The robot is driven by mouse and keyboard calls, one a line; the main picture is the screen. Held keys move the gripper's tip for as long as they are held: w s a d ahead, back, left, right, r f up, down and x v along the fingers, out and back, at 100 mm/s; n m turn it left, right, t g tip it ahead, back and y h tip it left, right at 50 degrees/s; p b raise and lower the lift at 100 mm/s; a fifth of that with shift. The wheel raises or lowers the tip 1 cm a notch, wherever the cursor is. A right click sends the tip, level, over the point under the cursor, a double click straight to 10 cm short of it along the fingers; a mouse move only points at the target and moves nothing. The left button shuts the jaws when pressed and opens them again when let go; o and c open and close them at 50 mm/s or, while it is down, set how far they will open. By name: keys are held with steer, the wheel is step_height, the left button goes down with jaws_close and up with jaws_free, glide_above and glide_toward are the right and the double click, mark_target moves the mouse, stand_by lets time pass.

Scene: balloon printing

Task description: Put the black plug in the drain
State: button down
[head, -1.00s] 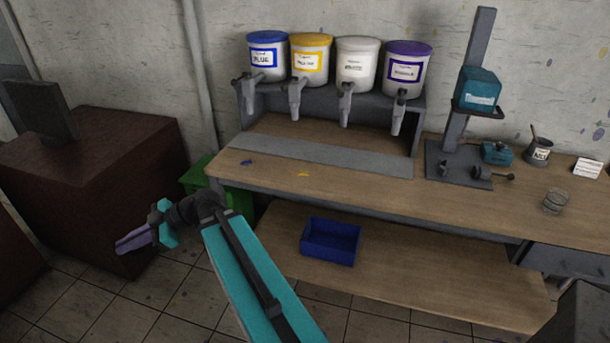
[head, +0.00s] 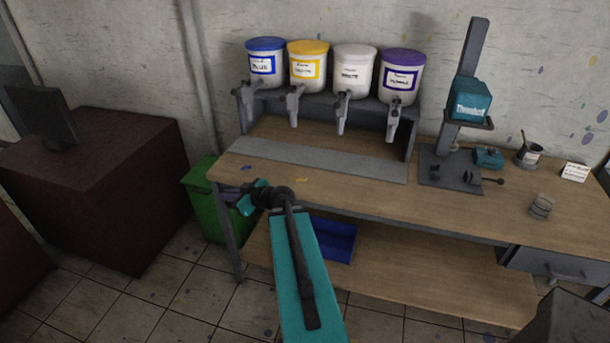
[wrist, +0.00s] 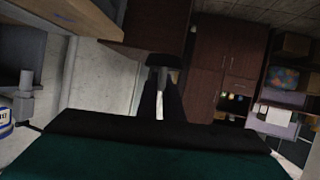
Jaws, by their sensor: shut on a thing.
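My gripper (head: 232,195) is at the left end of the long workbench, in front of the green bin in the head view. Its fingers are partly hidden by my wrist there. In the wrist view my gripper (wrist: 161,92) is shut on a small black piece, which looks like the black plug (wrist: 164,60), at the fingertips. The plug is held clear of any surface that I can see. I cannot make out a drain in either view.
The workbench (head: 290,160) carries several paint tubs and a teal press (head: 470,103). The green bin (head: 207,205) stands at its left end. A blue crate (head: 338,241) is on the lower shelf. A brown desk with a monitor (head: 42,117) stands left.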

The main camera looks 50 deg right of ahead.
steer(key=s+d+f+m+h+p, duration=0.1)
steer(key=s+d+m+h+p, duration=0.1)
steer(key=s+d, duration=0.4)
steer(key=s+d+m+g+h+p, duration=0.1)
steer(key=s+d+m+h, duration=0.4)
steer(key=d, duration=0.8)
steer(key=shift+s+d+f+p, duration=0.35)
steer(key=shift+s+p, duration=0.4)
steer(key=shift+s, duration=0.4)
steer(key=shift+w, duration=0.1)
